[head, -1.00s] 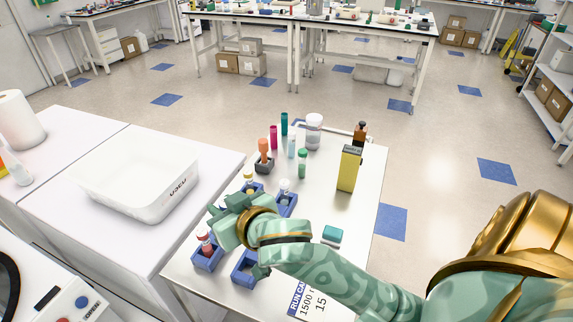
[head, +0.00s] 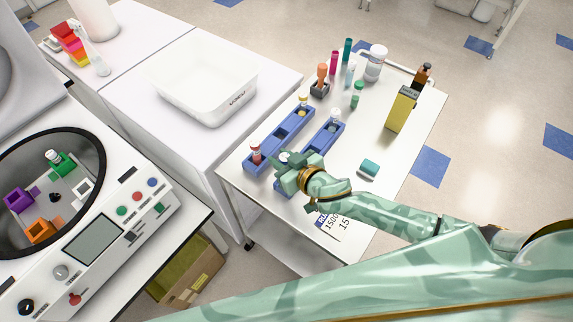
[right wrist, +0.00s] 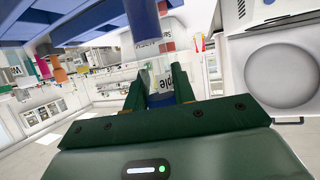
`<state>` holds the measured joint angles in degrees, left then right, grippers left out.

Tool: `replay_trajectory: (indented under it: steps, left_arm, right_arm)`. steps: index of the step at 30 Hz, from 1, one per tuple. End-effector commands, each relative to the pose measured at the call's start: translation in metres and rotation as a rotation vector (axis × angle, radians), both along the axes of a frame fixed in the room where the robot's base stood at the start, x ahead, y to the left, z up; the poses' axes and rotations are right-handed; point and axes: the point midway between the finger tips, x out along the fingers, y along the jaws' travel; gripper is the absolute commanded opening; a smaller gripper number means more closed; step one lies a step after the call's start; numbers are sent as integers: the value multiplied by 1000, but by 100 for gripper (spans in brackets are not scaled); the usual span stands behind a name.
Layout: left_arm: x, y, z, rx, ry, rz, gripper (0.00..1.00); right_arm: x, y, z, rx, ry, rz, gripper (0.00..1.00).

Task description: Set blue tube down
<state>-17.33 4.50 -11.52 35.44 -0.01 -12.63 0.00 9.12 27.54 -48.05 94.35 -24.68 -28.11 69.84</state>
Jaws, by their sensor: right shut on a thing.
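My right gripper (head: 286,162) is over the near part of the right blue rack (head: 325,139) on the white cart. It is shut on a tube, whose pale top (head: 284,156) just shows between the fingers. In the right wrist view the dark fingers (right wrist: 160,88) grip a clear, labelled tube (right wrist: 158,72) beside a blue cylindrical part (right wrist: 143,25). I cannot tell whether the tube is seated in the rack or above it. My left gripper is not in view.
A white-capped tube (head: 334,124) stands in the right rack. A centrifuge (head: 95,245) is at left.

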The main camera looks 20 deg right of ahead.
Motion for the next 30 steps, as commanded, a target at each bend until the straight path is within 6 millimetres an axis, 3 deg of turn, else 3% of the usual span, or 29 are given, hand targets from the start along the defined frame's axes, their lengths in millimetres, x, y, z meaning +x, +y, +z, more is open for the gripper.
replay_trajectory:
  steps: [8,13,26,27,29,30]
  left_arm:
    - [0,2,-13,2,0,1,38]
    - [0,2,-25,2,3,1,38]
    - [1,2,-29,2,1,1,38]
    - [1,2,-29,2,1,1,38]
    - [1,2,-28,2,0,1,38]
    - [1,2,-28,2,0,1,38]
  right_arm:
    - [14,-17,-27,-2,-1,-1,4]
    - [13,-16,-54,-1,1,0,4]
    - [13,-15,-59,2,0,-2,4]
    - [13,-16,-59,1,-1,-1,28]
    - [13,-16,-58,1,-1,-1,45]
    - [13,-16,-58,1,-1,-1,47]
